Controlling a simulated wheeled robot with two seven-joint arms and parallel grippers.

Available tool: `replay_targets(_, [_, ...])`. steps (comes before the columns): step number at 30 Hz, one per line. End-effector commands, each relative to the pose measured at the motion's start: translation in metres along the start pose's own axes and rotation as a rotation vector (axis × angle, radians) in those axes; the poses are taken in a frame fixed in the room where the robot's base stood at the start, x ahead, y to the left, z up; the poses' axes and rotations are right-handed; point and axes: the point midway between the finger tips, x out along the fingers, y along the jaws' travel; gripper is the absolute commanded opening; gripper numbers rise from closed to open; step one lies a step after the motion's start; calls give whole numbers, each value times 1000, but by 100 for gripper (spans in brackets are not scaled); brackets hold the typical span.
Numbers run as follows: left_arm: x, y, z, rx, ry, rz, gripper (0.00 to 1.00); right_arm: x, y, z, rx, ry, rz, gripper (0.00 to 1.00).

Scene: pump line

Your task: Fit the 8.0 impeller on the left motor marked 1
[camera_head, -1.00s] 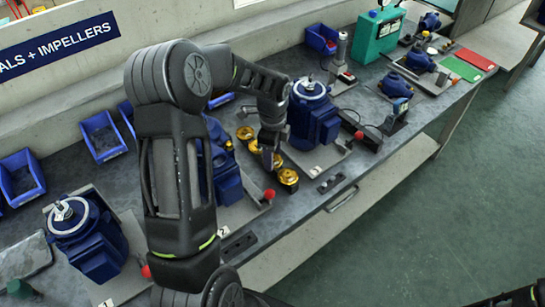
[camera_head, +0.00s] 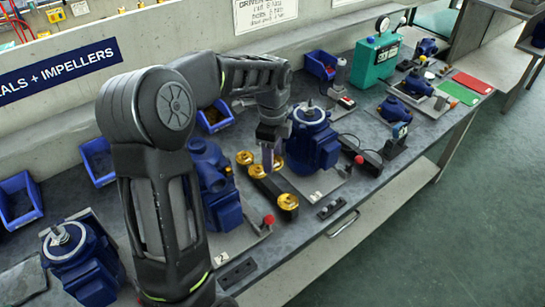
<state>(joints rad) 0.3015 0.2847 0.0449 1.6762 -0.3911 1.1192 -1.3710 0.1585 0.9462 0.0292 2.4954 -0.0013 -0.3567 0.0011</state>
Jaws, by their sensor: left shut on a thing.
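My left gripper (camera_head: 268,163) is shut on a gold impeller (camera_head: 277,164), held just above a dark rack; its size mark cannot be read. Other gold impellers stand on the rack: one at the back (camera_head: 245,158), one beside it (camera_head: 257,171) and one at the front end (camera_head: 288,202). The left blue motor (camera_head: 82,268) stands at the lower left with its metal shaft end (camera_head: 60,237) facing up and bare. Its number plate is out of the picture. My left arm covers the bench between this motor and the middle one. My right gripper is not in view.
A middle blue unit (camera_head: 215,185) with a red knob (camera_head: 268,220) stands close left of the rack. Blue bins (camera_head: 20,200) line the back. A teal box (camera_head: 376,60) stands further right.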

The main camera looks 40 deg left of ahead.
Motion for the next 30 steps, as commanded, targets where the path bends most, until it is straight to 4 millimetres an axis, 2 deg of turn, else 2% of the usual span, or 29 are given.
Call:
replay_targets(11, [0,0,0,-2,0,0,12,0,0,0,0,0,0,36])
replay_targets(17, [2,-1,-14,-87,2,0,12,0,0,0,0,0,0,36])
replay_targets(23, [7,-3,-57,-367,4,2,12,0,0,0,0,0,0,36])
replay_targets(30, [14,4,-126,-852,3,4,12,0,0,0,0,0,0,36])
